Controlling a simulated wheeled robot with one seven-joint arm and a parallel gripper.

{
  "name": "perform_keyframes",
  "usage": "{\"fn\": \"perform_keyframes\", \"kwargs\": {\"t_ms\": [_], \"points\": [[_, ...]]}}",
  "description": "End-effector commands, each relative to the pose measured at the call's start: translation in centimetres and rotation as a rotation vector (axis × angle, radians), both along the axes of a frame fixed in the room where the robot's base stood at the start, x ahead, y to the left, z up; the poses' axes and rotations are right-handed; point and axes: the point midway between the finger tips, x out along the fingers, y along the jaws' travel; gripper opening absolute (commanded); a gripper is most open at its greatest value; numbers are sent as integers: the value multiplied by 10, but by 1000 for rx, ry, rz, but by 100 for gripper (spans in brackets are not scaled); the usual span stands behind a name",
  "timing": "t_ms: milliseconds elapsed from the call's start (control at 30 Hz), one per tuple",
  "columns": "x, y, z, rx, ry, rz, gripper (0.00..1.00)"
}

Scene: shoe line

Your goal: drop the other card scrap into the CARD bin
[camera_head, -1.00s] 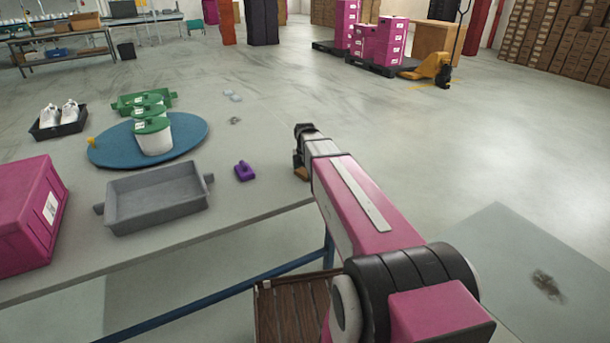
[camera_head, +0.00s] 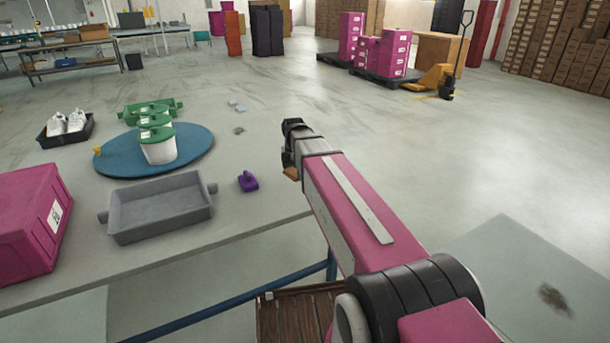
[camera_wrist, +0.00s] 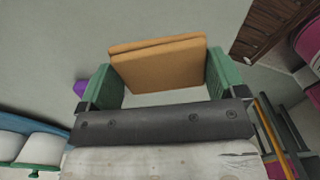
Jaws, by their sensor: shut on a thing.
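My gripper (camera_head: 288,160) is shut on an orange-brown card scrap (camera_wrist: 158,68), held between green finger pads in the wrist view. The scrap also shows small under the gripper in the head view (camera_head: 291,174), near the table's right end. White bins with green lids (camera_head: 160,150) stand in a row on a blue round turntable (camera_head: 196,160), left of my gripper and apart from it. Lids seem to be on them. I cannot read any label, so I cannot tell which is the CARD bin. Bins also show at the wrist view's lower left (camera_wrist: 40,150).
A grey tray (camera_head: 160,210), a purple object (camera_head: 248,181) and a magenta box (camera_head: 25,230) are on the table. Behind are a green tray (camera_head: 172,104), pale blue pieces (camera_head: 237,107) and a black tray with white shoes (camera_head: 65,125). Table between turntable and gripper is mostly clear.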

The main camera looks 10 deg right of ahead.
Motion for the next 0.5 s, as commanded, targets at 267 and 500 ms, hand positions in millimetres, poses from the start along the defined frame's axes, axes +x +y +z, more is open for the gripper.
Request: {"fn": "perform_keyframes", "kwargs": {"t_ms": [267,500], "points": [[-19,33,23,0,0,2,67],[-22,40,28,0,0,-1,67]]}}
